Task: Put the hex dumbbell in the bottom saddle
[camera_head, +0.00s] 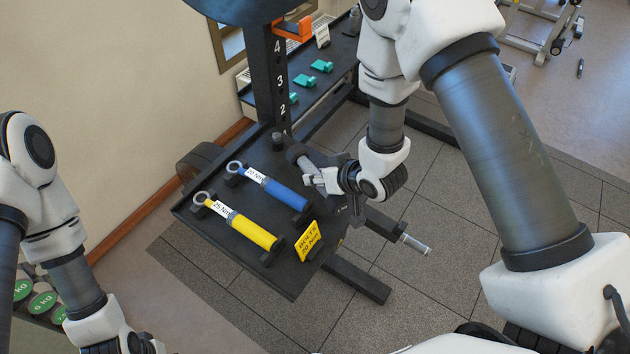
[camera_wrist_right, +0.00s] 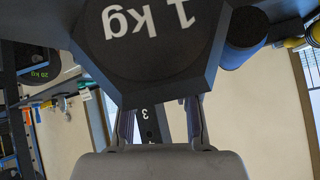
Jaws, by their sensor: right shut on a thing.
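The hex dumbbell (camera_wrist_right: 150,60) fills the upper middle of the right wrist view, its dark hexagonal end marked "1 kg". My right gripper (camera_head: 318,180) is shut on it, over the right side of the black tray in the head view. The fingers also show in the wrist view (camera_wrist_right: 160,118), partly hidden behind the dumbbell's end. A black post (camera_head: 272,80) carries the numbers 4, 3 and 2. I cannot make out the bottom saddle for certain. Only part of my left gripper (camera_head: 145,345) shows at the lower edge.
A blue torque wrench (camera_head: 272,188) and a yellow one (camera_head: 240,225) lie on the black tray (camera_head: 283,284). A yellow sign (camera_head: 307,241) stands at its front. Teal pieces (camera_head: 321,66) sit on the shelf behind. Dumbbells with green labels (camera_head: 42,302) are at lower left.

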